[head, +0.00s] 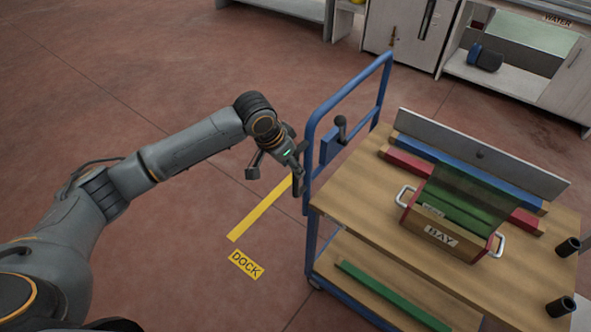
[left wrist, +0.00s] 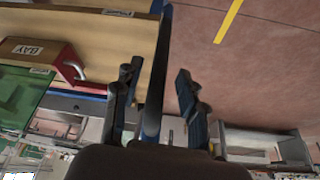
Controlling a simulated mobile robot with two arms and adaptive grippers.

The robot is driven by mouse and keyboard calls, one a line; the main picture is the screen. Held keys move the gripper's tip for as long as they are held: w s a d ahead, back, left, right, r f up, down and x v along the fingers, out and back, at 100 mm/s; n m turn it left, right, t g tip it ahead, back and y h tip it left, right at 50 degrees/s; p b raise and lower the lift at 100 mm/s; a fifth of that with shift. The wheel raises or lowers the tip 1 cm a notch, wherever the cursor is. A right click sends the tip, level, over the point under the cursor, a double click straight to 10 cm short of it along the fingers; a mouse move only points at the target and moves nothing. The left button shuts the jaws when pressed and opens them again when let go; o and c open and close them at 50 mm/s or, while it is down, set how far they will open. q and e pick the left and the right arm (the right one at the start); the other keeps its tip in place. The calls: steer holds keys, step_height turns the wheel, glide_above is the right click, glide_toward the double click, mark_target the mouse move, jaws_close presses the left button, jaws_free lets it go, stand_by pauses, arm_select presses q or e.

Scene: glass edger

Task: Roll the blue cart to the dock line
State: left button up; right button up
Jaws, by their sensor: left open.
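The blue cart (head: 310,232) stands at the right in the head view, with a wooden top and a blue tube handle (head: 345,93) at its left end. The dock line (head: 260,209) is a yellow strip on the floor left of the cart, by a DOCK label (head: 245,264). The strip also shows in the left wrist view (left wrist: 229,20). My left gripper (head: 275,176) is open at the handle's near upright. In the left wrist view, the blue handle bar (left wrist: 153,75) runs between the open fingers (left wrist: 156,82); contact cannot be told. My right gripper is out of view.
The cart carries a box marked BAY (head: 440,235) with green glass (head: 463,190), red and blue rails, and a grey backboard (head: 480,152). A green bar (head: 390,295) lies on the lower shelf. Cabinets (head: 400,35) stand at the back. The floor left of the cart is clear.

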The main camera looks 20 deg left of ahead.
mark_target(295, 193)
arm_select(q)
steer(key=shift+x, duration=2.15)
steer(key=shift+c, duration=0.4)
jaws_close()
